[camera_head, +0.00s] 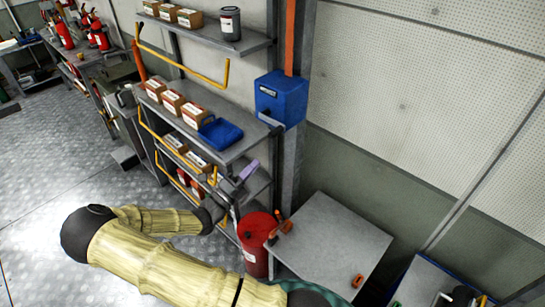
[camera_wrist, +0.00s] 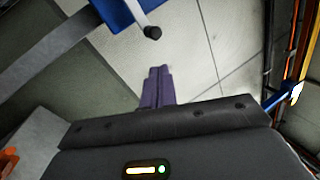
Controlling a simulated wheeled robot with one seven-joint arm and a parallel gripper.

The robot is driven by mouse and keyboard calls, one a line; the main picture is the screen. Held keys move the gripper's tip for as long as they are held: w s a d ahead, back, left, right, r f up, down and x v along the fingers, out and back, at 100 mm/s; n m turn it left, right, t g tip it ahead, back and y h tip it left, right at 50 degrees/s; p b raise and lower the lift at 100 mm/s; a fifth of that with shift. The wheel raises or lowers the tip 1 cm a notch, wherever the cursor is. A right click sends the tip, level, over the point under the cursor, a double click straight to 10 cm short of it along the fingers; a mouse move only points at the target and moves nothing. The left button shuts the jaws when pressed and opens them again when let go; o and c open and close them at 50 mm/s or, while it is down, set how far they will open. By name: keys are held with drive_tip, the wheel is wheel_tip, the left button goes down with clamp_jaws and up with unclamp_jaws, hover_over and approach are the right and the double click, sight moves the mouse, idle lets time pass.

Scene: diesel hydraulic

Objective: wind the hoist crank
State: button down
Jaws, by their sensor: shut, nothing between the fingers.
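The hoist is a blue box (camera_head: 281,98) fixed to a grey upright post, below an orange strip. Its crank (camera_head: 270,119) shows as a short dark bar at the box's lower front. In the wrist view the blue box (camera_wrist: 117,12) is at the top, and the crank's grey arm ends in a black knob (camera_wrist: 152,32). My gripper (camera_head: 252,167) has purple fingers and is below and left of the box in the head view. In the wrist view its fingers (camera_wrist: 157,72) are together and empty, pointing toward the knob and apart from it.
A grey shelf unit (camera_head: 238,143) with small cartons and a blue tray (camera_head: 220,133) stands left of the post. Yellow rails (camera_head: 180,63) run along its front. A red drum (camera_head: 254,235) and a grey-topped table (camera_head: 335,235) stand below the hoist.

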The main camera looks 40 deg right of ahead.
drive_tip(key=d+f+m+t+h+b, duration=0.2)
drive_tip(key=d+f+m+t+b, duration=0.2)
drive_tip(key=f+m+t+b, duration=0.3)
wheel_tip(320, 180, down, 3)
drive_tip(key=s+m+b, duration=0.1)
drive_tip(key=b, duration=0.2)
drive_tip(key=shift+f+h, duration=0.15)
drive_tip(key=shift+h, duration=0.15)
drive_tip(key=shift+w+t, duration=0.1)
drive_tip(key=shift+t, duration=0.3)
drive_tip(key=a+r+p+x, duration=0.2)
drive_tip(key=p+x, duration=0.2)
drive_tip(key=x, duration=0.8)
drive_tip(key=shift+d+r, duration=0.2)
drive_tip(key=shift+r, duration=0.05)
drive_tip(key=shift+w+d+r, duration=0.1)
drive_tip(key=shift+w, duration=0.05)
